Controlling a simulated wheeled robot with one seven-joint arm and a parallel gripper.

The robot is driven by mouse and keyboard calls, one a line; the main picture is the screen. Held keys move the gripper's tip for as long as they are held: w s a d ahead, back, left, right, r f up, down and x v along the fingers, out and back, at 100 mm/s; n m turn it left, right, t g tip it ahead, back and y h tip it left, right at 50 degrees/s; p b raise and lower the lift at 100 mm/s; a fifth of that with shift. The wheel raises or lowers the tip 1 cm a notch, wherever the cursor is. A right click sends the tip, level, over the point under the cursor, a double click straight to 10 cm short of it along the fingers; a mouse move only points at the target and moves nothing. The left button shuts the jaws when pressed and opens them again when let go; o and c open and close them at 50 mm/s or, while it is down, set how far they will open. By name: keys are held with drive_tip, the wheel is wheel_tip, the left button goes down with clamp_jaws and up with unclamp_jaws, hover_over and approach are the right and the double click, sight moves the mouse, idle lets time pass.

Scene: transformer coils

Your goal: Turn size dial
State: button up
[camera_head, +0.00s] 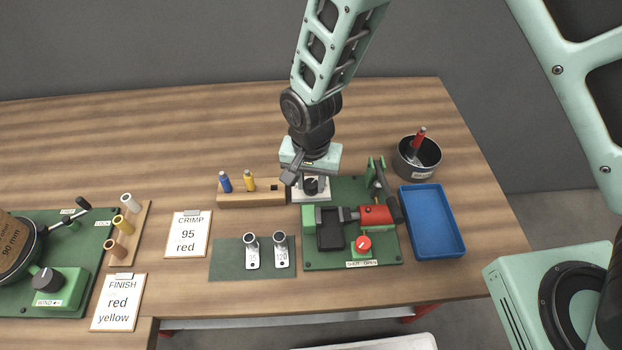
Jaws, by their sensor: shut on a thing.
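A black dial (311,185) on a white plate (322,195) sits at the back left of the green crimp machine's base (350,187). My gripper (303,180) points down over the dial and is shut on it. The gripper hides much of the dial, and its pointer and any size marks cannot be read. The crimp card (187,234) to the left reads "CRIMP 95 red".
A wooden block (235,199) with blue and yellow tools stands left of the dial. Two metal lugs lie on a green mat (226,262). A blue tray (432,220) and a dark pot (405,165) are at right. Bare table lies behind the block.

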sight(311, 183)
drive_tip(key=n, duration=0.5)
drive_tip(key=shift+n, duration=0.3)
drive_tip(key=n, duration=0.5)
drive_tip(key=shift+b, duration=0.4)
drive_tip(key=n, duration=0.5)
drive_tip(key=shift+n, duration=0.4)
drive_tip(key=shift+n+p, duration=0.35)
drive_tip(key=shift+n, duration=1.85)
drive_tip(key=o, duration=1)
wheel_tip(311, 183, up, 18)
drive_tip(key=shift+f+b, duration=0.25)
drive_tip(key=shift+b, duration=0.15)
